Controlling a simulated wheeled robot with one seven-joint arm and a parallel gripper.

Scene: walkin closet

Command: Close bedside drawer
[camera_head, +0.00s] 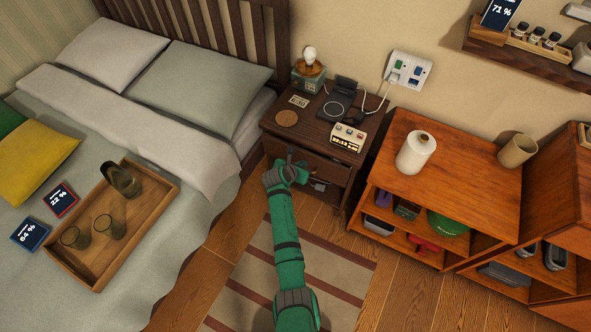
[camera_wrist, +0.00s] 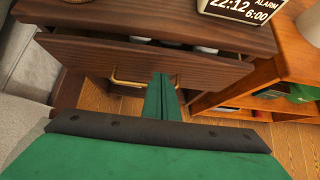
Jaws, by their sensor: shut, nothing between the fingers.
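The dark wood bedside table (camera_head: 270,121) stands right of the bed. Its drawer (camera_head: 324,170) is partly open; the wrist view shows the drawer front (camera_wrist: 85,52) standing out from the tabletop, with a gap and pale items behind it. A brass handle (camera_wrist: 125,83) is on the front, its middle hidden by my fingers. My green gripper (camera_head: 289,158) is shut and empty in front of the drawer. In the wrist view my fingertips (camera_wrist: 161,78) overlap the drawer front at the handle; I cannot tell whether they touch.
An orange wood shelf (camera_head: 450,170) with a paper roll (camera_head: 416,152) is close on the right. The bed (camera_head: 180,150) is on the left. A striped rug (camera_head: 330,265) lies on the floor in front.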

